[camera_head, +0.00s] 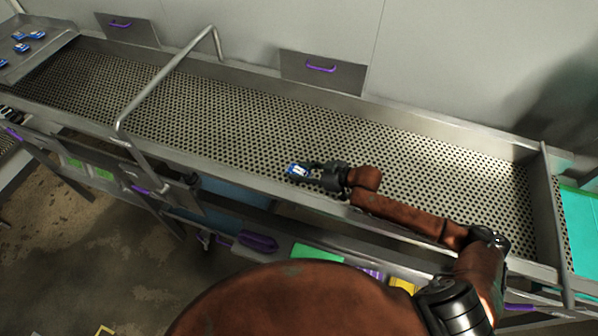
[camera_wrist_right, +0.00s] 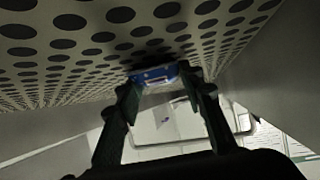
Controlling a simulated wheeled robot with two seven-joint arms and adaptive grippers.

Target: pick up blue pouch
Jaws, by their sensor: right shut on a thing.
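The blue pouch (camera_head: 297,170) is small, blue with a white patch, and shows at the tip of my right gripper (camera_head: 314,172) in the head view. In the right wrist view the pouch (camera_wrist_right: 154,75) lies between the two fingertips of the right gripper (camera_wrist_right: 163,82), which is shut on it. The pouch is at or just above the perforated conveyor surface (camera_head: 400,150); I cannot tell if it touches. My left gripper is not in view.
Several other blue pouches (camera_head: 20,47) lie on a metal tray at the far left. A bent metal rail (camera_head: 165,75) arches over the conveyor left of my gripper. Raised metal edges run along the conveyor. The perforated surface around the gripper is clear.

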